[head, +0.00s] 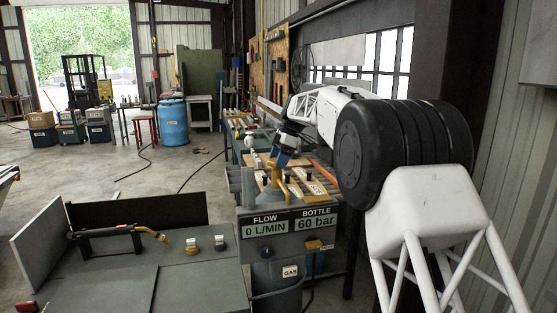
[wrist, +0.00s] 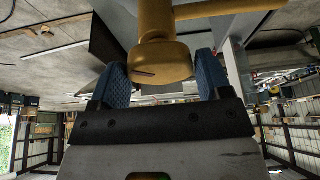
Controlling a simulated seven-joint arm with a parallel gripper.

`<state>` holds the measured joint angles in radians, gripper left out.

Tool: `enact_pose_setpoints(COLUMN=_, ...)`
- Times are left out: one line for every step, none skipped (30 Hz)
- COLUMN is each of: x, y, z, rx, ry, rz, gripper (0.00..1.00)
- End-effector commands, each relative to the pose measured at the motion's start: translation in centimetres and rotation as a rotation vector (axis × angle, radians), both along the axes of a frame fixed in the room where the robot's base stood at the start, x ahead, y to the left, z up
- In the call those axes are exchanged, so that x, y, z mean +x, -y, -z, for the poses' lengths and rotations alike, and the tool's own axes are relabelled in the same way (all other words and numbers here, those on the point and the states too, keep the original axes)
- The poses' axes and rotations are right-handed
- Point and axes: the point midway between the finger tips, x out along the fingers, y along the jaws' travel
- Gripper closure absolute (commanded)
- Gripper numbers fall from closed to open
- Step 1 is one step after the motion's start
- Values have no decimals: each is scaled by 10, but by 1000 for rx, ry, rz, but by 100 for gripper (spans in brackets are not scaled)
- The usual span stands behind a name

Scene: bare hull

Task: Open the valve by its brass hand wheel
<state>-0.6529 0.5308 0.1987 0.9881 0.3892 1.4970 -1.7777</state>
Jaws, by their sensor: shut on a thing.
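The brass hand wheel (wrist: 160,62) sits between the two blue fingers of my gripper (wrist: 163,78) in the wrist view, with a dark mark on its face. My gripper is shut on it. A brass stem and a side pipe show behind the wheel. In the head view, my gripper (head: 282,160) reaches down to the brass valve (head: 275,187) on the bench, and the fingers partly hide the wheel. The panel (head: 288,223) below reads FLOW 0 L/MIN and BOTTLE 60 bar.
A torch (head: 118,232) rests on a grey bench (head: 180,280) at the lower left. A blue barrel (head: 173,122) stands farther back. The floor between is mostly clear.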

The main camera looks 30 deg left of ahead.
Motion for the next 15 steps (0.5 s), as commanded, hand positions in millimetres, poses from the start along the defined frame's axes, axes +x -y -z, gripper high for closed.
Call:
enact_pose_setpoints(x=1, y=0, z=0, rx=0, ry=1, rz=-30, gripper=52)
enact_pose_setpoints(x=1, y=0, z=0, rx=-1, ry=1, rz=-48, gripper=52)
enact_pose_setpoints(x=1, y=0, z=0, rx=0, ry=1, rz=-70, gripper=52)
enact_pose_setpoints(x=1, y=0, z=0, rx=-1, ry=2, rz=-84, gripper=52)
enact_pose_setpoints(x=1, y=0, z=0, rx=-1, ry=2, rz=-98, gripper=52)
enact_pose_setpoints(x=1, y=0, z=0, rx=-1, ry=1, rz=-115, gripper=52)
enact_pose_setpoints(x=1, y=0, z=0, rx=-1, ry=1, rz=-125, gripper=52)
enact_pose_setpoints(x=1, y=0, z=0, rx=-1, ry=2, rz=-135, gripper=52)
enact_pose_setpoints(x=1, y=0, z=-1, rx=-1, ry=2, rz=-145, gripper=52)
enact_pose_setpoints(x=1, y=0, z=0, rx=-1, ry=2, rz=-151, gripper=52)
enact_pose_setpoints(x=1, y=0, z=-1, rx=-1, ry=2, rz=-156, gripper=52)
enact_pose_setpoints(x=1, y=0, z=-1, rx=0, ry=2, rz=-162, gripper=52)
enact_pose_setpoints(x=1, y=0, z=-1, rx=0, ry=2, rz=-165, gripper=52)
enact_pose_setpoints(x=1, y=0, z=-1, rx=0, ry=2, rz=-167, gripper=52)
enact_pose_setpoints(x=1, y=0, z=0, rx=0, ry=2, rz=-170, gripper=52)
